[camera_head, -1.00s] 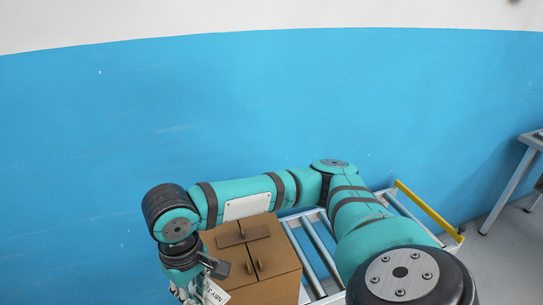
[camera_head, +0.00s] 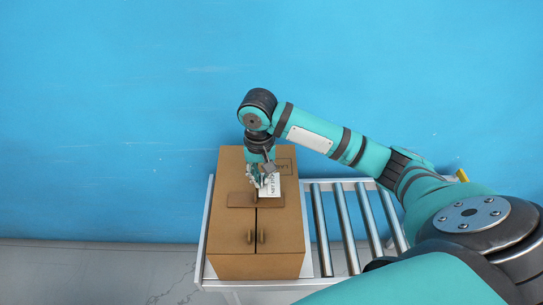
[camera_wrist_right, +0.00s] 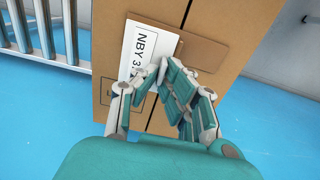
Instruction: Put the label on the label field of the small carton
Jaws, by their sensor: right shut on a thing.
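The small carton (camera_head: 232,240) is a brown box standing on the roller conveyor, with a centre seam, a brown tape strip and small handle-like tabs on top. The outlined label field (camera_head: 286,165) lies near its far right corner and is partly covered in the right wrist view. The white label (camera_head: 272,188), printed "NBY 3...", also shows in the right wrist view (camera_wrist_right: 136,48). My right gripper (camera_head: 264,184) is shut on the label's edge over the carton top. The label overlaps part of the field's outline; whether it touches the carton I cannot tell. My left gripper is out of view.
The conveyor's bare rollers (camera_head: 345,222) lie right of the carton. A blue wall (camera_head: 120,120) stands behind. My right arm reaches across the conveyor from the right.

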